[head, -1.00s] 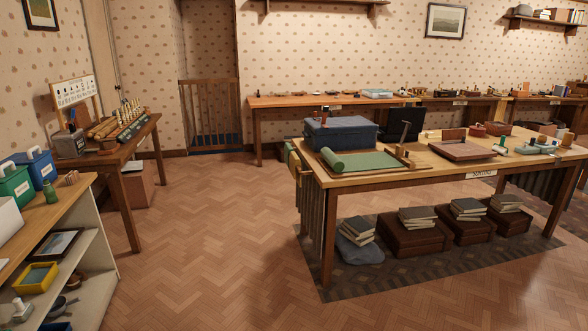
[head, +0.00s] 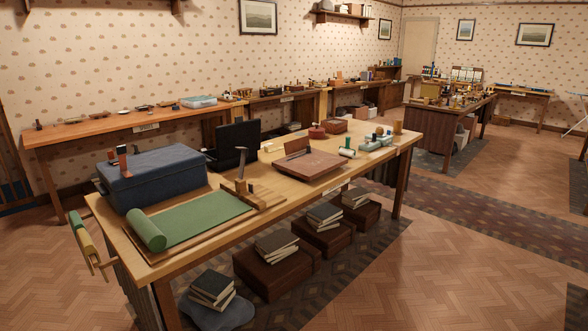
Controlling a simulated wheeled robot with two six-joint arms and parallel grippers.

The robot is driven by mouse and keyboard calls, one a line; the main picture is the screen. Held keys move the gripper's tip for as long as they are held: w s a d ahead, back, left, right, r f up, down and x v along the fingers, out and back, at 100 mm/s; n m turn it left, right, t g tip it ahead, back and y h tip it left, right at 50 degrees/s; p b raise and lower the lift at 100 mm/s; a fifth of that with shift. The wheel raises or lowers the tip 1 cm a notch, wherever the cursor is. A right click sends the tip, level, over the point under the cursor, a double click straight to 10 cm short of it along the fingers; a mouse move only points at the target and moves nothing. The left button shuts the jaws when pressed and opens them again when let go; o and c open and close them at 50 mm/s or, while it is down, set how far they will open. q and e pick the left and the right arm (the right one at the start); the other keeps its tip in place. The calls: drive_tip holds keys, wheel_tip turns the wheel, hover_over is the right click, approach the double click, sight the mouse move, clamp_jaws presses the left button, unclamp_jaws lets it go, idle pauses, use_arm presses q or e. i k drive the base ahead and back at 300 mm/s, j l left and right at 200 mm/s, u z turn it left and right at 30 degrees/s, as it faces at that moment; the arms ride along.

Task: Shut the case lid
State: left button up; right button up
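Which object is the case is not certain. A dark, open case (head: 236,143) stands at the back edge of the near table (head: 345,183), with its lid upright. A blue box (head: 153,178) sits to its left on the table, its top closed, with small items standing on it. A flat brown wooden box (head: 312,167) with a raised piece at its back lies right of the middle of the table. Neither of my grippers is in view.
A green mat (head: 205,216), partly rolled, lies at the table's near left end. Brown boxes (head: 275,268) with books stand under the table on a patterned rug. A long bench (head: 75,132) runs along the wall. Herringbone floor (head: 480,260) is open at the right.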

sight(247, 134)
drive_tip(key=i+l+z, duration=0.2)
drive_tip(key=i, duration=0.5)
drive_tip(key=i+j+z, duration=0.2)
drive_tip(key=i, duration=0.45)
drive_tip(key=i+z, duration=0.2)
drive_tip(key=i, duration=0.5)
drive_tip(key=i+u, duration=0.4)
drive_tip(key=i, duration=0.15)
drive_tip(key=i+l+u, duration=0.1)
drive_tip(key=i+u, duration=0.3)
drive_tip(key=i, duration=0.15)
drive_tip(key=i+u, duration=0.25)
